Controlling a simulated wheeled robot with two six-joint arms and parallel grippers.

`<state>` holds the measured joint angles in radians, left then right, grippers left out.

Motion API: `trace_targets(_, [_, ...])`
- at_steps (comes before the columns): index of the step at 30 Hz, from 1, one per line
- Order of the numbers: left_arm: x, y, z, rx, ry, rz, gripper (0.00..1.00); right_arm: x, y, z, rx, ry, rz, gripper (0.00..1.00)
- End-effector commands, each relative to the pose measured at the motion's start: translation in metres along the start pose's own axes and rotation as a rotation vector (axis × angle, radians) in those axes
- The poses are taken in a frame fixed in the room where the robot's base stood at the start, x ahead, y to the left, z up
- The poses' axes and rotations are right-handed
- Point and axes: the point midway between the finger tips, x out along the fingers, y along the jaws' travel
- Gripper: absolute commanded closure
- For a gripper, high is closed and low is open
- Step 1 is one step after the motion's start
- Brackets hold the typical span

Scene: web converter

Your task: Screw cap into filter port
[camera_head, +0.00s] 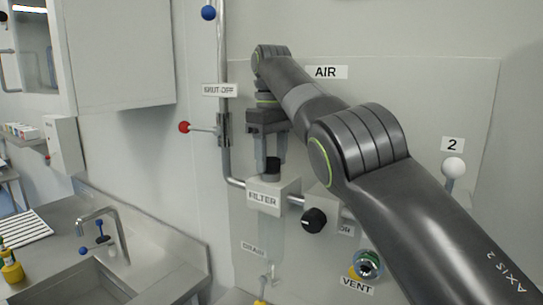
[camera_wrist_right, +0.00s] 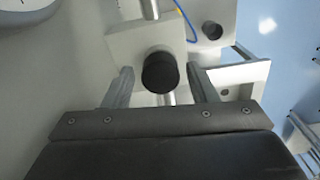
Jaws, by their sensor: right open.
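The black cap (camera_head: 271,168) stands upright at the top of the white block labelled FILTER (camera_head: 275,196). In the right wrist view the round black cap (camera_wrist_right: 160,72) shows end-on over the pale block (camera_wrist_right: 123,45). My right gripper (camera_head: 270,165) points down from above, with one finger on each side of the cap. In the right wrist view my right gripper (camera_wrist_right: 160,78) is open, and gaps show between both fingers and the cap. The port under the cap is hidden, so I cannot tell how deep the cap sits. My left gripper is not in view.
A pipe with a red-knobbed lever (camera_head: 184,127) is left of the filter. A black knob (camera_head: 314,220) is close on its right, and a VENT fitting (camera_head: 368,265) is lower right. A clear bowl (camera_head: 271,237) hangs below the filter. A sink (camera_head: 110,275) is at lower left.

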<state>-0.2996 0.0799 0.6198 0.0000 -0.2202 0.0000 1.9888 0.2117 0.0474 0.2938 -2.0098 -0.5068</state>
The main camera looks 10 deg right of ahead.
Motion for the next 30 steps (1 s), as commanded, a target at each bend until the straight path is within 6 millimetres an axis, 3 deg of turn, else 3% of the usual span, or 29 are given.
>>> trace_targets(8, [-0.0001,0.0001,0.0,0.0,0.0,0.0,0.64,0.0,0.0001,0.0001,-0.02,0.0,0.0,0.48])
trace_targets(18, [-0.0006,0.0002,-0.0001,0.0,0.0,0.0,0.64,0.0,0.0004,0.0,-0.323,0.0,0.0,0.48])
trace_targets(30, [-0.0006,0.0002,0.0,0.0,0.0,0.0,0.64,0.0001,0.0005,-0.0001,-0.381,0.0,0.0,0.48])
